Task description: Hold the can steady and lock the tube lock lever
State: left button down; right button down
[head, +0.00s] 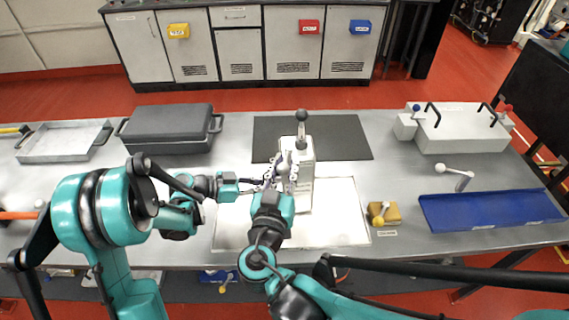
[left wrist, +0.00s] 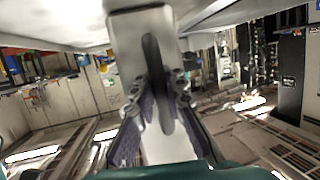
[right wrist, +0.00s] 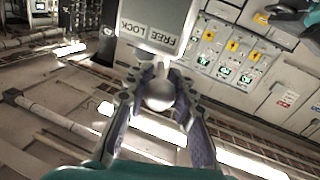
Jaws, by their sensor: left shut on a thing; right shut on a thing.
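The can (head: 305,152) is a pale upright boxy body near the table's middle, with a dark ball-topped stalk (head: 302,117) on top. My left gripper (head: 262,184) reaches it from the left. In the left wrist view its fingers (left wrist: 165,95) are closed on a dark upright bar on the grey can body (left wrist: 127,45). My right gripper (head: 287,166) is at the can's front. In the right wrist view its fingers (right wrist: 158,82) are shut around the grey ball of the tube lock lever (right wrist: 160,97), just below a FREE/LOCK label (right wrist: 150,33). The lever's arm is mostly hidden.
A bright plate (head: 340,228) lies under the can, with a dark mat (head: 345,135) behind. A yellow block with a knob (head: 384,213) and a blue tray (head: 490,209) stand right. A white box (head: 460,130) is back right. A grey case (head: 165,130) is back left.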

aim_at(289, 149)
jog(key=shift+d+y, duration=0.1)
jog(key=shift+y, duration=0.2)
pick_arm(q)
jog(key=shift+s, duration=0.1)
pick_arm(e)
jog(key=shift+w+d+r+n+g+y, duration=0.1)
jog(key=shift+w+d+n+g+y, duration=0.2)
jog(key=shift+d+n+g+y, duration=1.4)
jog(key=shift+w+a+n+g+y, duration=0.1)
jog(key=shift+w+n+g+y, duration=0.2)
jog(key=shift+n+y, duration=2.8)
jog(key=shift+w+d+r+n+g+y, duration=0.2)
jog(key=shift+d+n+g+y, duration=0.95)
jog(key=shift+y, duration=2.35)
jog(key=shift+w+a+f+n, duration=0.1)
jog(key=shift+a+f+n, duration=0.1)
jog(key=shift+n, duration=0.05)
